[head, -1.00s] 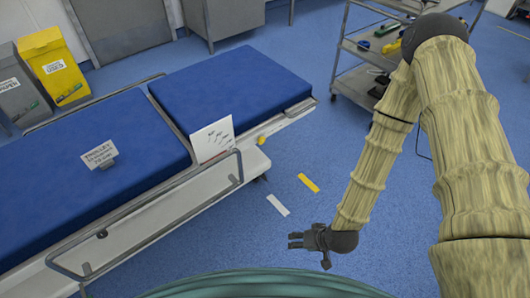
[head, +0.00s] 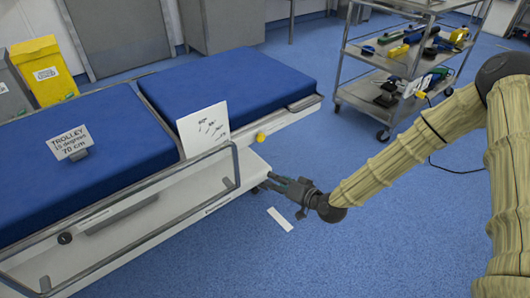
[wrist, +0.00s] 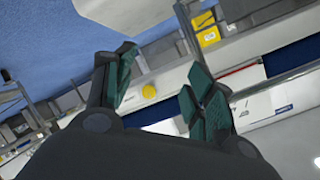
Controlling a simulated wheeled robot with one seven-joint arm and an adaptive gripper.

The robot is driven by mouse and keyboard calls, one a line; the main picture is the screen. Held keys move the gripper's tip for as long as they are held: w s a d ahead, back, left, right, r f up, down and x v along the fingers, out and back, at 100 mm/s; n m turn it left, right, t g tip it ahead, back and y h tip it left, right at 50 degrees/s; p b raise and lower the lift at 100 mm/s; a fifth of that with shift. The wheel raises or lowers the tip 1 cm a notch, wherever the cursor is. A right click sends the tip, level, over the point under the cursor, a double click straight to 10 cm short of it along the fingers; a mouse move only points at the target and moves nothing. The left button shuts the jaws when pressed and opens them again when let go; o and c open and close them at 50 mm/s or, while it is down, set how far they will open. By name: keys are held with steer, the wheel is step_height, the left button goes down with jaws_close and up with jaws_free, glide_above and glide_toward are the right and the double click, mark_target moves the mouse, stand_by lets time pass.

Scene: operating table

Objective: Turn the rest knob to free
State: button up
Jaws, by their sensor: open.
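A round yellow knob (head: 261,137) sits on the side of the operating table, below the blue raised section (head: 240,85). I cannot tell for sure that it is the rest knob. It also shows in the wrist view (wrist: 149,90), between and beyond my fingers. My gripper (head: 272,183) is below and slightly right of this knob in the head view, pointing left toward the table's side. Its teal-padded fingers (wrist: 162,78) are apart and empty, with no contact on the knob visible. A small black knob (head: 65,238) is at the near left of the table side.
A metal side rail (head: 150,188) runs along the table's near side. A white card (head: 204,129) stands by the rail, and a trolley sign (head: 71,142) is on the mattress. A shelved cart (head: 400,60) stands at the back right. Floor in front is open.

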mark_target(263, 138)
steer(key=w+d+r+t+y+b, duration=0.2)
steer(key=w+r+t+b, duration=0.2)
steer(key=w+b, duration=0.45)
steer(key=b+x, duration=0.1)
steer(key=x, duration=0.2)
steer(key=b+x, duration=0.1)
steer(key=x, duration=0.2)
steer(key=f+b+x, duration=0.1)
steer(key=x, duration=0.2)
steer(key=shift+w, duration=0.3)
steer(key=shift+x, duration=0.85)
steer(key=shift+r, duration=0.15)
steer(key=c, duration=1)
